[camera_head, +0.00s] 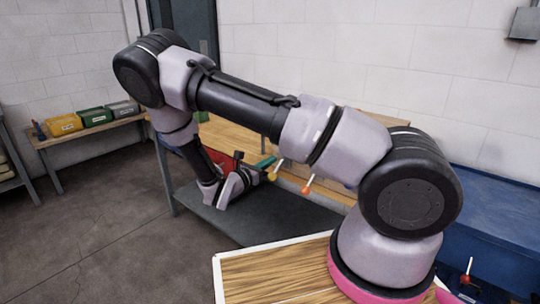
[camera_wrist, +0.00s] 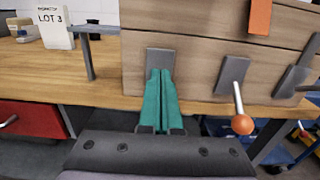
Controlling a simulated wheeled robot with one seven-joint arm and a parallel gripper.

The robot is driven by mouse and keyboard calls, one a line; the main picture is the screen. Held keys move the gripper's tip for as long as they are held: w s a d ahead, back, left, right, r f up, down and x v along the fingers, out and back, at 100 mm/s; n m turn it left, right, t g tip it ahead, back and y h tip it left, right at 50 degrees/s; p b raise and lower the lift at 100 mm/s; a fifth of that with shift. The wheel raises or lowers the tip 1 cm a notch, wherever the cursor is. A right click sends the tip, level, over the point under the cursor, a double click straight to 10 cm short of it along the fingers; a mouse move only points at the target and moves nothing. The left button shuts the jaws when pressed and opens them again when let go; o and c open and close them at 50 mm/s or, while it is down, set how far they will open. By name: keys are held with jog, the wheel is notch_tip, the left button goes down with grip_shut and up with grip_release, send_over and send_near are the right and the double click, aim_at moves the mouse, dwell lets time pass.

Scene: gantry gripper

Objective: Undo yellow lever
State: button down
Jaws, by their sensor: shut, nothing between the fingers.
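The yellow lever (camera_head: 272,176) shows in the head view by its round yellow knob, below the work table's edge. My gripper (camera_head: 265,162) has teal fingers and is right beside that knob; contact cannot be told. In the wrist view my gripper (camera_wrist: 162,75) is shut and empty, its tips in front of a grey plate (camera_wrist: 160,55) on a wooden panel. No yellow knob shows there; the fingers may hide it. An orange-knobbed lever (camera_wrist: 242,124) hangs from another grey plate to the right, and shows in the head view (camera_head: 306,190).
The wooden panel (camera_wrist: 200,60) carries another grey bracket at right and an orange piece (camera_wrist: 260,15) above. A grey post (camera_wrist: 88,57) stands left on the wooden table (camera_wrist: 60,80), near a LOT 3 sign (camera_wrist: 55,28). A red drawer (camera_wrist: 28,119) is below.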

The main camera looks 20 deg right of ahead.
jog(key=v, duration=0.8)
jog(key=shift+r, duration=0.25)
jog(key=shift+d, duration=0.1)
